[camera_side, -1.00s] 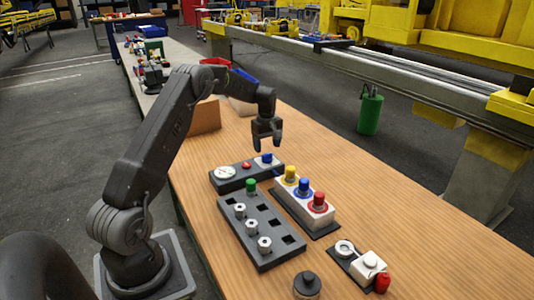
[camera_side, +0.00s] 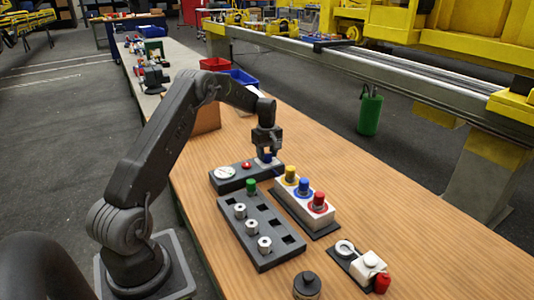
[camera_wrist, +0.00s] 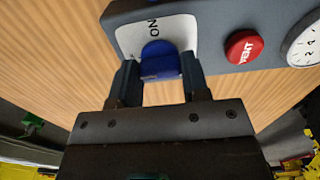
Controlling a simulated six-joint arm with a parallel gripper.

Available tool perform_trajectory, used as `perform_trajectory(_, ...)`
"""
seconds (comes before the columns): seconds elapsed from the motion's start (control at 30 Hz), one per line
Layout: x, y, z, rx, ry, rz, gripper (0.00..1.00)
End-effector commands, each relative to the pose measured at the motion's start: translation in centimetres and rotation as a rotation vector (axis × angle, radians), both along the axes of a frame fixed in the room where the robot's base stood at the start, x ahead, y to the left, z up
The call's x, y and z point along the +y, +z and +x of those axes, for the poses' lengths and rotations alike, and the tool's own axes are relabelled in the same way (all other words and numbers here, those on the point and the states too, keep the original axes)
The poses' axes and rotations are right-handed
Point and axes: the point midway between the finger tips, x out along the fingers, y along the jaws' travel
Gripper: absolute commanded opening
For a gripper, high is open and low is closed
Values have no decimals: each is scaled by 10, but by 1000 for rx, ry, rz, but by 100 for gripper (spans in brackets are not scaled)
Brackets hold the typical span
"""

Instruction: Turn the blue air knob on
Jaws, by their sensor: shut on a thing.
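The blue air knob (camera_wrist: 160,60) sits on a white plate (camera_wrist: 178,28) at one end of a dark grey panel (camera_wrist: 215,12). "ON" is printed on the plate just beyond the knob in the wrist view. My gripper (camera_wrist: 160,72) points down over the panel with its fingers on either side of the knob, shut on it. In the side view my gripper (camera_side: 267,152) is at the panel's right end and partly hides the knob (camera_side: 266,158). A red vent button (camera_wrist: 244,48) and a white gauge (camera_wrist: 306,42) are on the same panel.
A white block (camera_side: 325,217) with yellow, blue and red knobs stands to the right. A dark rack (camera_side: 262,252) with a green-topped part and silver parts lies in front.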

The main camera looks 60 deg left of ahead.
Motion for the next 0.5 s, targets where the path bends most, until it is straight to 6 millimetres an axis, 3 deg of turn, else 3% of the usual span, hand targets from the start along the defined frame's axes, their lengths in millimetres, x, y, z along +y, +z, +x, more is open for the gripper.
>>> perform_trajectory(0.13, 0, 0, 0, 1, 0, 0, 19)
perform_trajectory(0.5, 0, 0, 0, 2, -68, -1, 19)
